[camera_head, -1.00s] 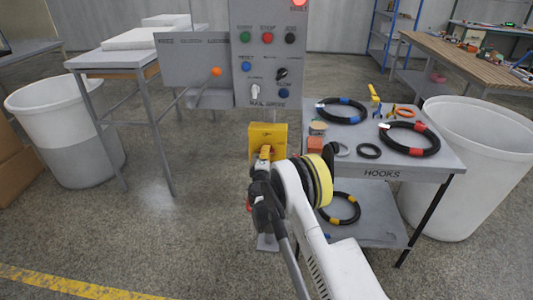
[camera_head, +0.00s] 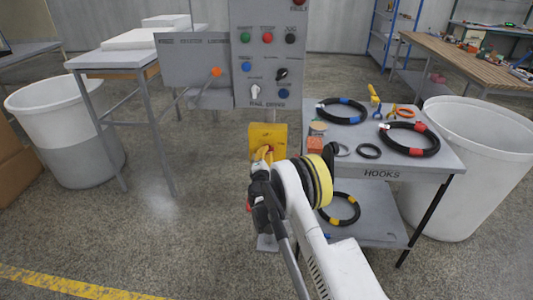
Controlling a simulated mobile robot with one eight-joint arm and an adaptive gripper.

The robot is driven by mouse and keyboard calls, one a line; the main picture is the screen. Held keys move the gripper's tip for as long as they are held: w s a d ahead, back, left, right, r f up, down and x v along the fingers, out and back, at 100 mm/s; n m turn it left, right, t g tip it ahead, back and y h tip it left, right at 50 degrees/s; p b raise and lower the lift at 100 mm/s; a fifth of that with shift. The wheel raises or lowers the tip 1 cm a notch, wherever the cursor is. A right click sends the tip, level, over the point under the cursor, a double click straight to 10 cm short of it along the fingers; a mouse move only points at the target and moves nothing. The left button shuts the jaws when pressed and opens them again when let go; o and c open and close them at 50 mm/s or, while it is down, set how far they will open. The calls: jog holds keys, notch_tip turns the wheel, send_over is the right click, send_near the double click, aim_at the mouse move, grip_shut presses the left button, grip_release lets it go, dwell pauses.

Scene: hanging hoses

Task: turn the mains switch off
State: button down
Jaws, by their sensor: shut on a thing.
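The mains switch is a yellow box (camera_head: 268,136) below the grey control panel (camera_head: 268,55) in the middle of the head view. Its yellow handle (camera_head: 264,153) shows at the box's lower front, partly hidden by my gripper. My gripper (camera_head: 262,162) is at the handle and shut on it. The fingertips are small and partly hidden by my wrist, so the exact grip and handle angle are hard to see. The red lamp (camera_head: 299,3) at the panel's top right is dark.
A grey hooks cart (camera_head: 415,163) with several black hose rings stands to the right. A large white bin (camera_head: 480,170) is beyond it, another (camera_head: 65,130) at far left. A lever with an orange knob (camera_head: 216,71) projects left of the panel.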

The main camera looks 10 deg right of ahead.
jog(key=n, duration=1.2)
jog(key=shift+n, duration=0.3)
dwell(0.4)
jog(key=c, duration=1.5)
grip_release()
jog(key=shift+o, duration=0.2)
jog(key=v, duration=1.2)
jog(key=shift+r, duration=0.15)
